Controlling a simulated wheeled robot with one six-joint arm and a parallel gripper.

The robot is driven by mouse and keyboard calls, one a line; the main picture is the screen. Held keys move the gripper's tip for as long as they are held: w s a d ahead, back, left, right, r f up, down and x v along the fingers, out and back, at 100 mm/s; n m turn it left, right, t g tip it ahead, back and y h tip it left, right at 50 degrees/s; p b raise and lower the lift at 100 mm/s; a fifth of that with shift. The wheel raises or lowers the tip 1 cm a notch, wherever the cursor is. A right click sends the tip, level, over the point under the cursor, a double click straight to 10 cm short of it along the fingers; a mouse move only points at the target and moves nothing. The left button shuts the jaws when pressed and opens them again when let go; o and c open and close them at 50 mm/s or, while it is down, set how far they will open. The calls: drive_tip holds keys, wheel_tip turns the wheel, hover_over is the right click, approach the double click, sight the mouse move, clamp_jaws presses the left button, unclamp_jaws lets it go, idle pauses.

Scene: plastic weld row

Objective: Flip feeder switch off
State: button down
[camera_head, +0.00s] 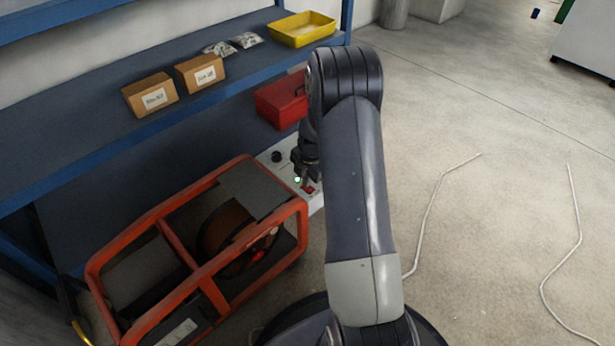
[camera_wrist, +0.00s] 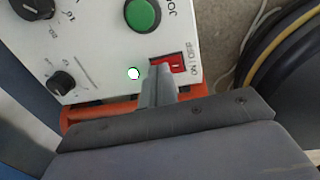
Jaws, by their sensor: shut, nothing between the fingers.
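The feeder switch (camera_wrist: 175,62) is a red rocker in the white control panel (camera_wrist: 100,50), beside an "ON / OFF" label in the wrist view. In the head view the red switch (camera_head: 309,188) shows just beside my gripper (camera_head: 302,176). My gripper (camera_wrist: 157,68) is shut and empty, with its fingertips over the left part of the switch. The fingers hide that part, and I cannot tell whether they touch it. A white-green light (camera_wrist: 133,73) shows left of the fingertips.
A green button (camera_wrist: 142,14) and black knobs (camera_wrist: 62,82) share the panel. The orange-framed machine (camera_head: 205,285) stands below the blue shelf (camera_head: 60,125). A red bin (camera_head: 281,101) sits behind my arm.

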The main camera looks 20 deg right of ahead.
drive_tip(key=shift+f, duration=0.4)
drive_tip(key=shift+s+d+b, duration=0.2)
drive_tip(key=shift+s+b, duration=0.15)
drive_tip(key=shift+s, duration=0.5)
